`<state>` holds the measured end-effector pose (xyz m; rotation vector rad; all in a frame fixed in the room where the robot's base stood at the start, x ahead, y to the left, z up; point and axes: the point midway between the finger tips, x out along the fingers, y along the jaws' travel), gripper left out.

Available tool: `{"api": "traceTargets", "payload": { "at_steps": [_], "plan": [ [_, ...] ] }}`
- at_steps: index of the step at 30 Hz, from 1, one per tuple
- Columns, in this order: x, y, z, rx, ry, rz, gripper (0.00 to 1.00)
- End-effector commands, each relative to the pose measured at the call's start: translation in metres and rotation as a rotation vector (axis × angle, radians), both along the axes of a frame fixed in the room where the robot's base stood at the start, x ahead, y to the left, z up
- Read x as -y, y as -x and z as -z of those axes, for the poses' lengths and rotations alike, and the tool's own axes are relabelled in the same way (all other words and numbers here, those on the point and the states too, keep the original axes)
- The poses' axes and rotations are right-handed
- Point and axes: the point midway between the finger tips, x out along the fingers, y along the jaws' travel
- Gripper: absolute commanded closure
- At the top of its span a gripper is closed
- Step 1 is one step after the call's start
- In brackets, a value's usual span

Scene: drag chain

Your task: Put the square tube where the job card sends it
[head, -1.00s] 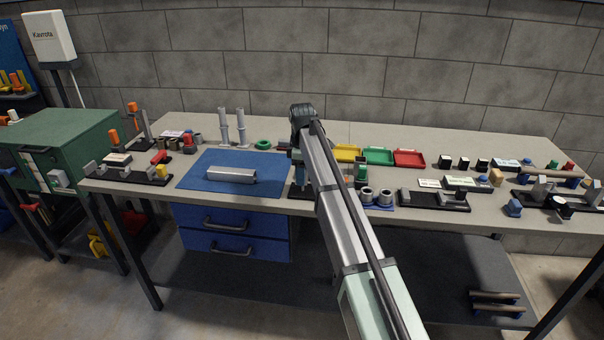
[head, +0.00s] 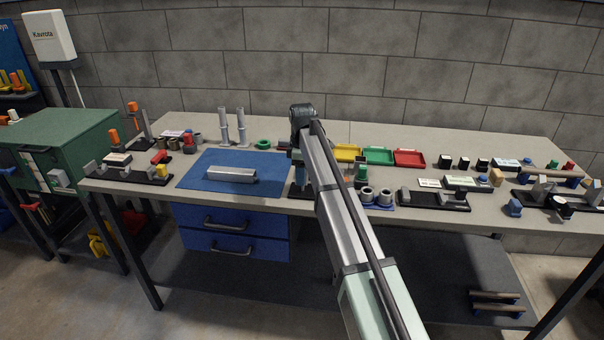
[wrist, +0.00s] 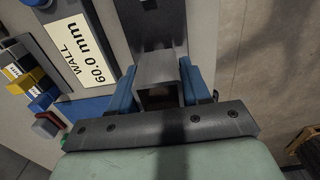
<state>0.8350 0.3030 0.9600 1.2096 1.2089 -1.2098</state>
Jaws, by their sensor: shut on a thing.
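My gripper (wrist: 161,88) shows in the wrist view with blue fingers closed on both sides of a grey square tube (wrist: 157,68). The tube's open square end faces the wrist camera. A black plate (wrist: 160,25) shows beyond the tube; I cannot tell whether they touch. In the head view my gripper (head: 297,172) is low over the bench, right of the blue mat, and my arm hides most of it and the tube. A white card (wrist: 75,52) beside the gripper in the wrist view reads "WALL 60.0 mm". I cannot pick out the job card's text.
A silver bar (head: 232,175) lies on the blue mat (head: 205,162). Yellow, green (head: 378,156) and red (head: 409,158) trays stand at the back. Grey ring parts (head: 376,196) and a black fixture (head: 435,199) are right of my arm. Two upright posts (head: 232,127) stand behind the mat.

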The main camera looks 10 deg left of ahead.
Motion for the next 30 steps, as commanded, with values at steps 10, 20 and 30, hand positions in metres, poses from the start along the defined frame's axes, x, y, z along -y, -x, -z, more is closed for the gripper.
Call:
{"api": "traceTargets", "payload": {
  "at_steps": [10,20,30],
  "plan": [
    [0.000,0.000,0.006,0.000,0.000,0.000,1.00],
    [0.000,0.000,0.011,0.000,0.000,0.000,1.00],
    [0.000,0.000,0.016,0.000,0.000,0.000,1.00]
  ]
}}
